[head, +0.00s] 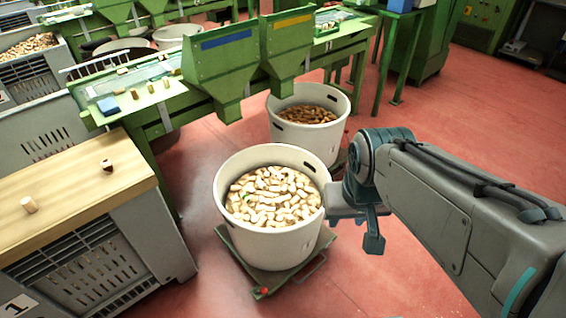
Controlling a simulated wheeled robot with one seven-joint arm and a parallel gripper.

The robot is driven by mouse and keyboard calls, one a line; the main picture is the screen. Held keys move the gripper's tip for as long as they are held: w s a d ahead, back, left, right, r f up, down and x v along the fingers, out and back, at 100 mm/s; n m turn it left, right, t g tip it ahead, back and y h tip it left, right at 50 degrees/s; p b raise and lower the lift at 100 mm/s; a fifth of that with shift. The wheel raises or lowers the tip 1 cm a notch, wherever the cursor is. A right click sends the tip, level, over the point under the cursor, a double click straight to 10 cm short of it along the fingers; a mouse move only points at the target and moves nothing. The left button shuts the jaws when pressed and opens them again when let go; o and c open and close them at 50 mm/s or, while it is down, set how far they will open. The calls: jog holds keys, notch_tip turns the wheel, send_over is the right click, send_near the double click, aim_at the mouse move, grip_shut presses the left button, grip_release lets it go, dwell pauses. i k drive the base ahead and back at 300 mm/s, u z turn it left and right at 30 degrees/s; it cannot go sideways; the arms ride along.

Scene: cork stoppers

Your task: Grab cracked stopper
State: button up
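Two cork stoppers stand on the wooden top at the left. One stopper (106,165) has a dark brown, broken-looking patch on its side; whether this is a crack is too small to tell. The other stopper (28,204) is pale and looks plain. Many pale stoppers (275,195) fill the front white bin. My gripper (358,225) is at the right of this bin's rim, well away from the wooden top. Its fingers are seen from a poor angle, so their opening is unclear. I see no stopper in it.
The wooden top (60,215) lies over a grey crate (90,270). The front white bin (270,238) stands between it and my gripper on a wheeled base (265,283). A second bin (335,140) holds brown stoppers. Green hoppers (222,65) and a bench stand behind. Red floor is open at right.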

aim_at(261, 185)
jog(key=z, duration=0.8)
jog(key=k, duration=1.05)
jog(key=z, duration=0.9)
jog(key=i, duration=0.8)
jog(key=u, duration=0.6)
jog(key=i, duration=1.3)
jog(key=u, duration=1.65)
jog(key=i, duration=0.65)
jog(key=u, duration=0.7)
